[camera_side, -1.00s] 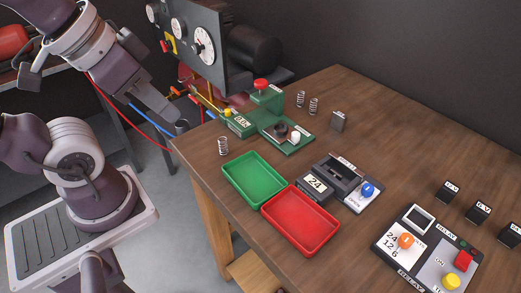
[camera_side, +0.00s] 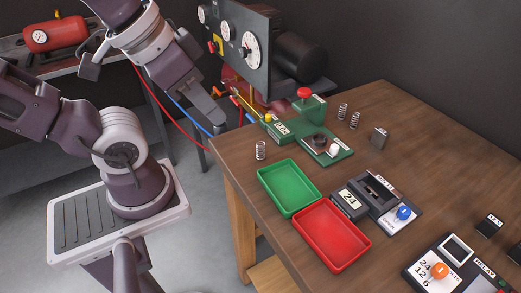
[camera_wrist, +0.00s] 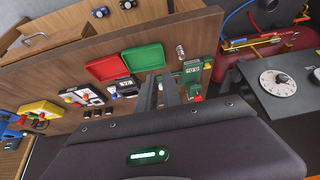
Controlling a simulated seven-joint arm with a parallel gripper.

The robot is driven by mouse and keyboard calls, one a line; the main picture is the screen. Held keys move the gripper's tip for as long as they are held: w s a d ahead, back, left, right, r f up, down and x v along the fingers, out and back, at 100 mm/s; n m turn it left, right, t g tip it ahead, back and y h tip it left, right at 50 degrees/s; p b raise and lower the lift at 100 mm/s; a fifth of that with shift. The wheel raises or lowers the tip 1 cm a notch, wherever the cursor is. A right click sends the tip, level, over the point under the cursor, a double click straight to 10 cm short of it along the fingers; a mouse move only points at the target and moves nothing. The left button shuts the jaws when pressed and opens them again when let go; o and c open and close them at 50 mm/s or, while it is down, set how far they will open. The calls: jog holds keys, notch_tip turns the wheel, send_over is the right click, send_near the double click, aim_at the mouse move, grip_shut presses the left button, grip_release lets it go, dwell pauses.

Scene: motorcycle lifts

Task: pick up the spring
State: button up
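A small upright coil spring (camera_side: 260,150) stands on the wooden table near its left edge, just behind the green tray. Two more springs (camera_side: 343,111) (camera_side: 354,120) stand farther back, beyond the green press. In the wrist view one spring (camera_wrist: 180,51) shows between the green tray and the green press. My gripper (camera_side: 218,121) hangs beyond the table's left edge, above and left of the near spring and apart from it. In the wrist view my gripper (camera_wrist: 159,88) shows two fingers with a gap between them and nothing held.
A green tray (camera_side: 263,181) and a red tray (camera_side: 300,241) lie in front of the near spring. The green press (camera_side: 305,107) stands right of my gripper. A gauge panel (camera_side: 236,48) and hoses are close behind my gripper. Labelled devices (camera_side: 369,196) fill the right side.

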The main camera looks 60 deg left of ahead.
jog(key=o, duration=0.7)
jog(key=shift+c, duration=0.2)
jog(key=m+g, duration=0.6)
jog(key=m, duration=1.3)
send_over(261, 144)
jog(key=f, duration=1.2)
jog(key=shift+w+a+f, duration=0.15)
jog(key=shift+a+f, duration=0.25)
jog(key=f, duration=0.6)
jog(key=shift+d+f, duration=0.35)
jog(key=shift+f, duration=0.05)
jog(key=shift+c, duration=0.3)
